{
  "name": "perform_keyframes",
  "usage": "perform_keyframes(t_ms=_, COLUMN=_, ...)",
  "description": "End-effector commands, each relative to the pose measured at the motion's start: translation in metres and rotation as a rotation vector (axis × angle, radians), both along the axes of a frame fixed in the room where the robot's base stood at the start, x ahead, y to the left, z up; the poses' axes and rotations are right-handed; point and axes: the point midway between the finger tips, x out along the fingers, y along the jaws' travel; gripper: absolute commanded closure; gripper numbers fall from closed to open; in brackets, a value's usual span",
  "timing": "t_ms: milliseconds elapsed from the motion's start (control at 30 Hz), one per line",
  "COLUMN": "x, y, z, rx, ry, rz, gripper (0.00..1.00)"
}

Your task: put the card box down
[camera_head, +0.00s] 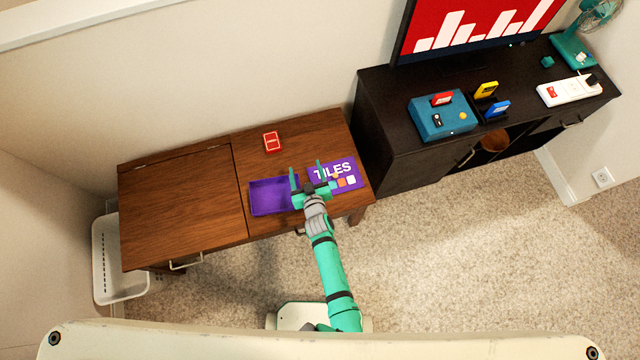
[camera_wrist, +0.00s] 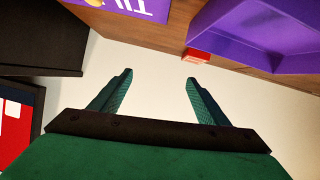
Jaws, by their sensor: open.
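The card box (camera_head: 272,141) is a small red box on the wooden cabinet top, near its back edge. In the wrist view the red box (camera_wrist: 197,54) shows at the top, beside the purple tray. My gripper (camera_head: 306,172) is over the front right part of the cabinet, between the purple tray and the purple TILES lid. In the wrist view my gripper (camera_wrist: 160,75) has its two green fingers wide apart with nothing between them. The card box is clear of the fingers.
An open purple tray (camera_head: 271,197) and a purple TILES lid (camera_head: 349,173) are on the wooden cabinet (camera_head: 180,200); its left top is bare. A dark console (camera_head: 390,110) at right holds a blue game unit (camera_head: 425,125), a power strip (camera_head: 560,92) and a screen (camera_head: 465,28).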

Motion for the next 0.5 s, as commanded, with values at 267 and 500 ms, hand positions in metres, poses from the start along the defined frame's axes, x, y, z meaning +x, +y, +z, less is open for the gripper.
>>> perform_keyframes(t_ms=267, x=-0.107, y=-0.083, z=0.051, rx=-0.052, ry=-0.058, rz=-0.022, gripper=0.31)
perform_keyframes(t_ms=500, x=-0.206, y=-0.1, z=0.11, rx=-0.039, ry=-0.079, rz=-0.056, gripper=0.31)
